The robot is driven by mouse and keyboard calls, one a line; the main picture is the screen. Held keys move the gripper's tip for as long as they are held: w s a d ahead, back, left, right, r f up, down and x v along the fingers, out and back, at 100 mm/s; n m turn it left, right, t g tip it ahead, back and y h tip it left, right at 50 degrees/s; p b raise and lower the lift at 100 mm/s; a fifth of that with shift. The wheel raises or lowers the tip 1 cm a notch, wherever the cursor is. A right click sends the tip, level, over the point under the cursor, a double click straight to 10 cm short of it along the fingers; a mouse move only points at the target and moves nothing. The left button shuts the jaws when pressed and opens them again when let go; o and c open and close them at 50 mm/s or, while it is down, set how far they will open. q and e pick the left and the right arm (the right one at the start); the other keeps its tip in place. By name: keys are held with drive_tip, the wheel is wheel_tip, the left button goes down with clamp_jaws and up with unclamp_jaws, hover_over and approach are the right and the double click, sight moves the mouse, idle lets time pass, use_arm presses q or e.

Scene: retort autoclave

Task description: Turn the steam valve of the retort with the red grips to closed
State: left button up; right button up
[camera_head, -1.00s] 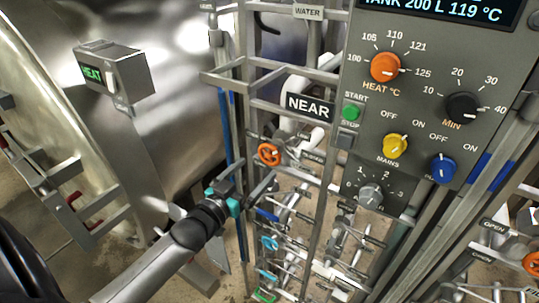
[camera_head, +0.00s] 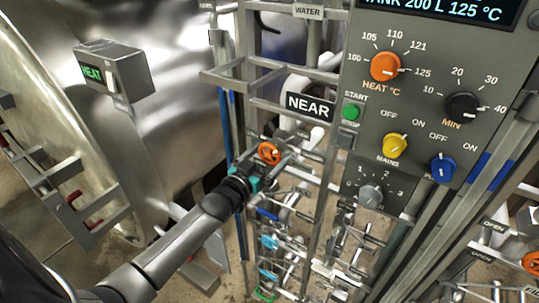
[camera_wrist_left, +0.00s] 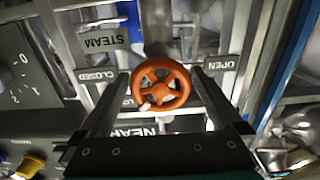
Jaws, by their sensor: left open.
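The steam valve is an orange handwheel (camera_head: 269,153) left of the control panel; it fills the middle of the left wrist view (camera_wrist_left: 160,85). There, an upside-down STEAM plate (camera_wrist_left: 103,40) is above it, a CLOSED plate (camera_wrist_left: 96,76) left and an OPEN plate (camera_wrist_left: 221,65) right. A pale mark (camera_wrist_left: 146,106) sits at the wheel's lower left. My left gripper (camera_head: 264,165) is open, with one finger on each side of the wheel; contact cannot be told. A red grip (camera_head: 74,197) shows on the steel retort (camera_head: 170,75) at left. My right gripper is out of view.
Rails and pipes crowd around the valve. A HEAT box (camera_head: 125,75) juts from the retort. Another orange wheel (camera_head: 533,263) is at the right edge.

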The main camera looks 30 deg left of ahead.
use_arm(q)
drive_tip(key=c, duration=1.1)
drive_tip(key=shift+c, duration=0.2)
drive_tip(key=m+p, duration=0.1)
drive_tip(key=m, duration=0.3)
drive_tip(key=shift+a+m, duration=0.1)
drive_tip(key=shift+m, duration=2.4)
drive_tip(key=o, duration=1.1)
drive_tip(key=shift+o, duration=0.2)
drive_tip(key=shift+s, duration=0.15)
drive_tip(key=s, duration=1.5)
drive_tip(key=shift+a+b, duration=0.25)
drive_tip(key=shift+b, duration=0.15)
